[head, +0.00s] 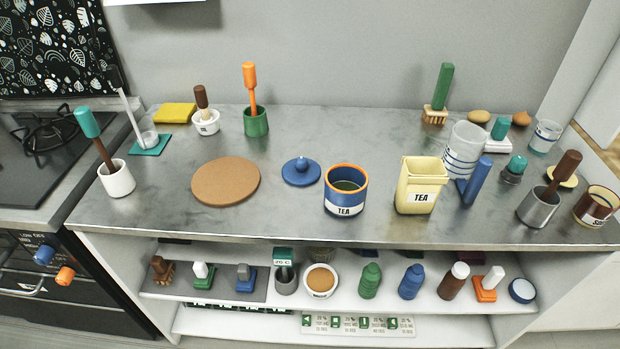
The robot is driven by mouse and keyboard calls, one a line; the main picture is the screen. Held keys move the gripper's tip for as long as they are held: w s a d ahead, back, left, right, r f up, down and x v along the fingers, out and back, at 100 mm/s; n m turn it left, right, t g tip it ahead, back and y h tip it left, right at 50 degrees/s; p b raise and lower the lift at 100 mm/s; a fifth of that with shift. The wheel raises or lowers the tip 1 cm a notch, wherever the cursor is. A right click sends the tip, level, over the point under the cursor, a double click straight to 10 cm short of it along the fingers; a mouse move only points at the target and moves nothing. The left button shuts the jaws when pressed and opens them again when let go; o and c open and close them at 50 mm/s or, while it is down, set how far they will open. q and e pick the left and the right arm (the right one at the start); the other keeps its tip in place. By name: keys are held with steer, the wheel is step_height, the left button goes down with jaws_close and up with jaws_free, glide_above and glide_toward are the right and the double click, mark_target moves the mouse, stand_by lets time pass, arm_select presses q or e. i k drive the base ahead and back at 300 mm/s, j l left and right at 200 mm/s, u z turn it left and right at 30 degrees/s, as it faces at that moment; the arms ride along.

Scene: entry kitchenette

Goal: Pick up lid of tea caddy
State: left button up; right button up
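A round blue lid (301,174) with a knob on top lies on the grey counter (275,222), left of and slightly behind the blue tea caddy. The blue caddy (345,199) is round, has an orange rim and a white TEA label, and stands open near the counter's front edge. A second TEA container (419,175), pale yellow and squarish, stands to its right, also open at the top. The lid does not touch the blue caddy. Neither of my grippers shows in the head view.
A round cork mat (226,181) lies left of the lid. A green pot (256,123) with an orange-handled tool stands behind. A striped glass (464,149) and a blue upright piece (476,181) stand right of the yellow container. The counter behind the lid is clear.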

mark_target(300, 172)
steer(key=z, duration=1.9)
steer(key=k+j, duration=0.3)
steer(key=j, duration=0.15)
steer(key=k+j, duration=0.35)
steer(key=j, duration=0.15)
steer(key=k+j, duration=0.3)
steer(key=j, duration=0.15)
